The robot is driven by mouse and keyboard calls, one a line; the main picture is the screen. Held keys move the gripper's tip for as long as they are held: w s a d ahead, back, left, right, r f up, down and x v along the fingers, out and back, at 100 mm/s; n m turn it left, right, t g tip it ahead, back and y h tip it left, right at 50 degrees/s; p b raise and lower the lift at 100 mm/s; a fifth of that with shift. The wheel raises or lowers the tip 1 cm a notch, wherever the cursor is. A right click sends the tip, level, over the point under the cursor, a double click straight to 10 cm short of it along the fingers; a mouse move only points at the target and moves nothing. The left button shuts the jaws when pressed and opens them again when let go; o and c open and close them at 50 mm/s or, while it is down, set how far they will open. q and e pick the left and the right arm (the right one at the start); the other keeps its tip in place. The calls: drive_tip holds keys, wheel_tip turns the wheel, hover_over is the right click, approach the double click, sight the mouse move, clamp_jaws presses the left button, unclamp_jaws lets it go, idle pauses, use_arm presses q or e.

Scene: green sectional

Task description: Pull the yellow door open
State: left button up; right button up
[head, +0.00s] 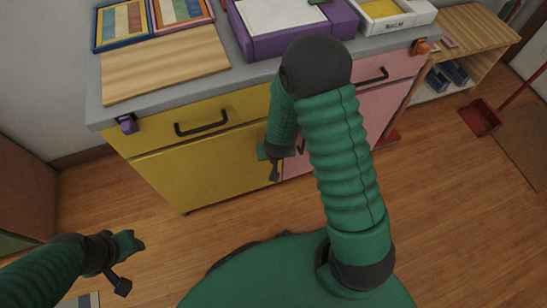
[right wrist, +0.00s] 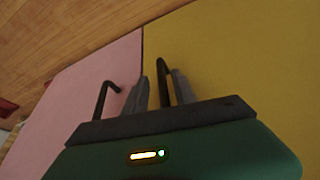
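The yellow door (head: 205,168) is the lower front of the cabinet's left half, below a yellow drawer, and looks shut. It fills the right of the right wrist view (right wrist: 235,60). Its dark handle (right wrist: 161,80) shows near the edge beside the pink door. My right gripper (right wrist: 160,95) is open, with its two fingers apart and the handle appearing between them; contact cannot be told. In the head view my right arm partly hides this gripper (head: 268,153). My left gripper (head: 132,243) is low at the left, away from the cabinet; its fingers are unclear.
The pink door (right wrist: 85,85) beside the yellow one has its own dark handle (right wrist: 105,98). The yellow drawer (head: 225,115) has a black handle (head: 200,123). Trays and a board (head: 165,65) lie on the grey top. The wooden floor before the yellow door (head: 150,225) is clear.

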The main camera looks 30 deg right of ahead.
drive_tip(key=shift+a+r, duration=0.15)
drive_tip(key=shift+a, duration=0.25)
drive_tip(key=shift+d, duration=0.2)
clamp_jaws()
drive_tip(key=shift+a, duration=0.1)
idle(0.8)
